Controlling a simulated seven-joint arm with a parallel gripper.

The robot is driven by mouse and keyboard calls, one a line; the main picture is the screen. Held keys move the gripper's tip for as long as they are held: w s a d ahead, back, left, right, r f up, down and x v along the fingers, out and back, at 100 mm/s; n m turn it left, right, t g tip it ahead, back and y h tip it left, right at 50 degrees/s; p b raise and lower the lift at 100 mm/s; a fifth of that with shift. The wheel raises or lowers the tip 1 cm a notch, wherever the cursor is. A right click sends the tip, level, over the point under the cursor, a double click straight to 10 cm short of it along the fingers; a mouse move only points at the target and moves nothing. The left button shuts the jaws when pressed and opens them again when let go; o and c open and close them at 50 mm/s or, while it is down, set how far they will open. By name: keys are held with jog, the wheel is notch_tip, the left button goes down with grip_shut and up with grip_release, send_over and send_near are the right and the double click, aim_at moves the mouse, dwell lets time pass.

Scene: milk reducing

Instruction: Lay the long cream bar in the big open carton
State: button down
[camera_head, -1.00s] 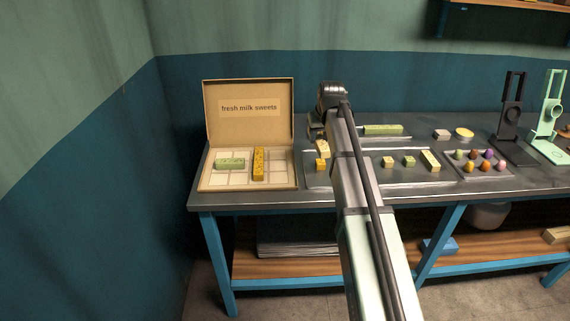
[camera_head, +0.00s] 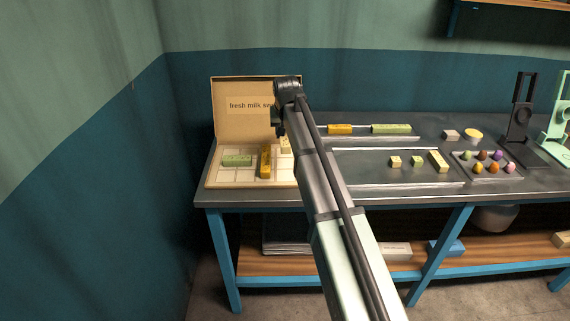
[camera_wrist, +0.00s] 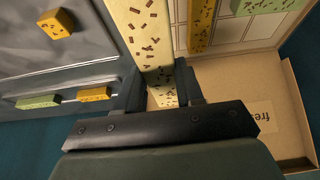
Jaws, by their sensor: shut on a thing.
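My gripper (camera_wrist: 160,88) is shut on the long cream bar (camera_wrist: 148,35), which has brown flecks. In the head view a small part of the cream bar (camera_head: 285,146) shows by the right side of the big open carton (camera_head: 212,179); my arm hides the rest. The wrist view shows the bar beside the carton's near side wall, raised above the surfaces; its exact height is unclear. The carton holds a green bar (camera_head: 237,160) lying crosswise and a yellow-orange bar (camera_head: 265,161) lying lengthwise to its right. Its lid (camera_head: 240,90) stands upright at the back.
A metal tray (camera_head: 430,178) right of the carton holds two small cubes and a short cream bar (camera_head: 438,161). Behind it, a yellow bar (camera_head: 340,129) and a green bar (camera_head: 390,129) lie on a narrow tray. A tray of colored sweets (camera_head: 487,162) and dark stand (camera_head: 520,120) are farther right.

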aim_at(285, 139)
jog(key=shift+f, duration=5)
jog(key=shift+f, duration=0.15)
jog(key=c, duration=0.7)
grip_release()
jog(key=v, duration=1.2)
